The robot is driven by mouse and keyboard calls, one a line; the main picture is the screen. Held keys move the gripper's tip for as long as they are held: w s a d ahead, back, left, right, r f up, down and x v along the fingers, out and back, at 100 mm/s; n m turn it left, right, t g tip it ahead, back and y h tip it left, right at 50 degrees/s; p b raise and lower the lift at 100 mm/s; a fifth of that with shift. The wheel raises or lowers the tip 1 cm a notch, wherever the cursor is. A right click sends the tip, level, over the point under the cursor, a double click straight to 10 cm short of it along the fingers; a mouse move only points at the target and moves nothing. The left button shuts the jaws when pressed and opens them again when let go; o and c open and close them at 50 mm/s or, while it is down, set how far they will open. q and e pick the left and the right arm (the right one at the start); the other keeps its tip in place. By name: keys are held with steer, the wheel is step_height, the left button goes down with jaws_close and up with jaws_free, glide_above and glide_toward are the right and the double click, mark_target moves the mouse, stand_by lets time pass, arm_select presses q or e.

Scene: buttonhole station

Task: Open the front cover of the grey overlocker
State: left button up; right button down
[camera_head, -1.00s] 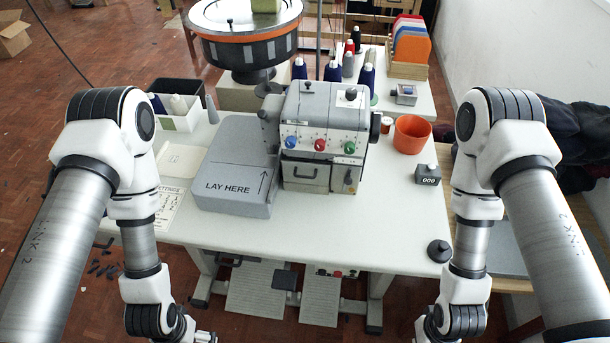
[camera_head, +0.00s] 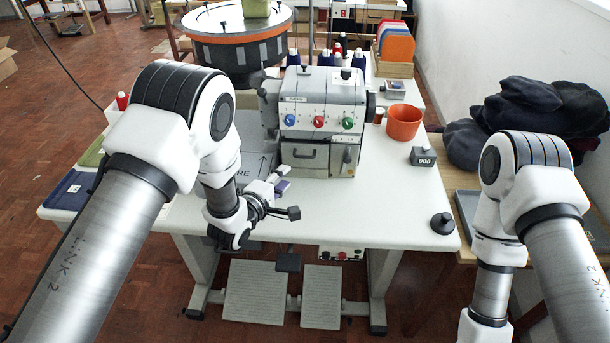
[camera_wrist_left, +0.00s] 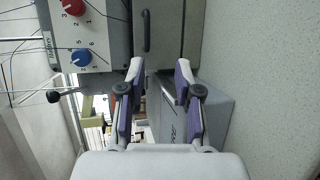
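The grey overlocker (camera_head: 322,100) stands on the white table, with blue, red and green dials across its face. Its front cover (camera_head: 300,165) is below the dials, looks closed, and has a dark handle (camera_head: 304,153). In the left wrist view the cover (camera_wrist_left: 172,30) and handle (camera_wrist_left: 146,32) appear sideways beyond the fingertips. My left gripper (camera_head: 286,190) is low in front of the machine's left side, apart from the handle. In the left wrist view its purple-padded fingers (camera_wrist_left: 158,72) are spread with nothing between them. My right gripper is out of view; only its arm shows.
A grey "LAY HERE" block (camera_head: 248,165), partly hidden by my left arm, adjoins the machine's left side. An orange pot (camera_head: 404,122), a dark "000" block (camera_head: 423,156) and a black knob-shaped piece (camera_head: 442,223) stand right.

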mark_target(304, 160)
arm_select(q)
steer(key=w+d+p, duration=0.1)
steer(key=w+d, duration=0.3)
steer(key=w, duration=0.4)
steer(key=shift+t, duration=0.3)
steer(key=shift+d+f, duration=0.1)
steer(key=shift+f, duration=0.05)
jaws_close()
